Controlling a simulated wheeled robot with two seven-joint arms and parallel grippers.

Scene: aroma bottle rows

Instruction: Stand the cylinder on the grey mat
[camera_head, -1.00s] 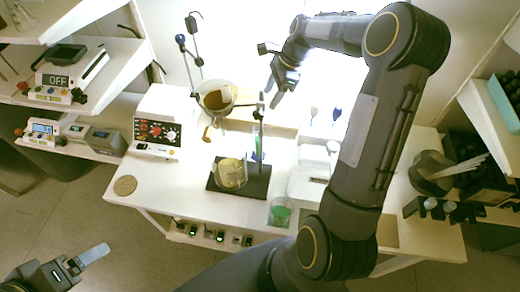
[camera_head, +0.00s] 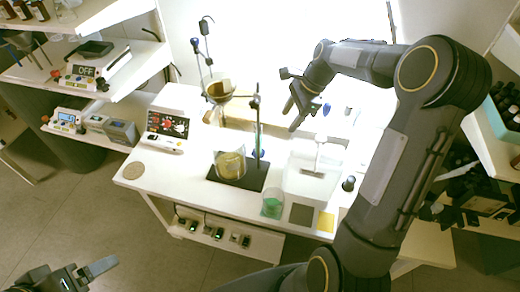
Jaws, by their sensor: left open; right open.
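A slim clear cylinder with green and blue on it (camera_head: 258,143) appears upright by the black stand, partly overlapped by the stand's rod. The grey mat (camera_head: 301,215) lies bare at the front edge of the white table, left of a yellow mat (camera_head: 326,222). My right gripper (camera_head: 293,114) is open and empty above the back of the table, right of the cylinder and apart from it. My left gripper (camera_head: 98,272) is open and empty over the floor at the lower left, away from the table.
A beaker with yellowish contents (camera_head: 230,163) stands on the black stand base (camera_head: 250,184). A white device (camera_head: 312,180) is just behind the mat. A flask (camera_head: 219,90) hangs at the back.

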